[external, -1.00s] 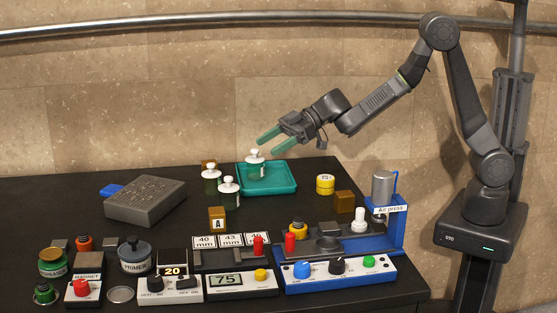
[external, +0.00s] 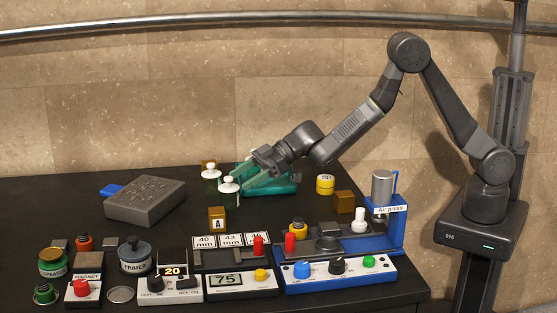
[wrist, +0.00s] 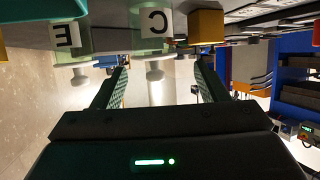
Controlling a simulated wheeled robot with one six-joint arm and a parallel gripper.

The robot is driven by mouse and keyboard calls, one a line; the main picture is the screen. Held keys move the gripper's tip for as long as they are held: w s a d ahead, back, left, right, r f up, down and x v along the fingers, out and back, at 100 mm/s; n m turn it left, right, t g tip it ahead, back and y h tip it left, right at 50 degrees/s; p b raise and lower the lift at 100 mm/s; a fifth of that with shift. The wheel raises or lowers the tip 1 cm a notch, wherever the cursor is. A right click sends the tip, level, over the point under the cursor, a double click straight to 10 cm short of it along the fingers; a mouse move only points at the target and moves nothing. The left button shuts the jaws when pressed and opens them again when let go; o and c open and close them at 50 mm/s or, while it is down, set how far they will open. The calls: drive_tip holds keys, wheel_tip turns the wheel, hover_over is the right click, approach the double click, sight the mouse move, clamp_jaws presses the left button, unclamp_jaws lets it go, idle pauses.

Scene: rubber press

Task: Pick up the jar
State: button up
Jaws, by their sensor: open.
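Jars with white knobbed lids stand at the back of the table. One jar (external: 211,179) stands behind a front jar (external: 228,188); a third, in the teal tray (external: 284,189), is mostly hidden by my gripper (external: 244,180). My gripper is open and reaches left over the tray, its fingertips close to the front jar. In the wrist view, upside down, the jar labelled C (wrist: 153,47) shows beyond and between the spread fingers (wrist: 160,80). The jar labelled E (wrist: 72,44) is left of it. I cannot tell whether a finger touches a jar.
A wooden block marked A (external: 217,219) stands in front of the jars; it also shows in the wrist view (wrist: 206,26). A grey perforated block (external: 145,202) is to the left. The blue air press (external: 393,226) is at right, with control boxes along the front.

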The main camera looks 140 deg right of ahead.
sight(230, 184)
drive_tip(key=shift+d+p+x, duration=0.2)
drive_tip(key=shift+p+x, duration=0.1)
drive_tip(key=shift+x, duration=1)
drive_tip(key=shift+d+p+x, duration=0.15)
drive_tip(key=shift+p+x, duration=0.1)
drive_tip(key=shift+x, duration=1.05)
drive_tip(key=shift+s, duration=0.25)
drive_tip(key=shift+c, duration=0.5)
clamp_jaws()
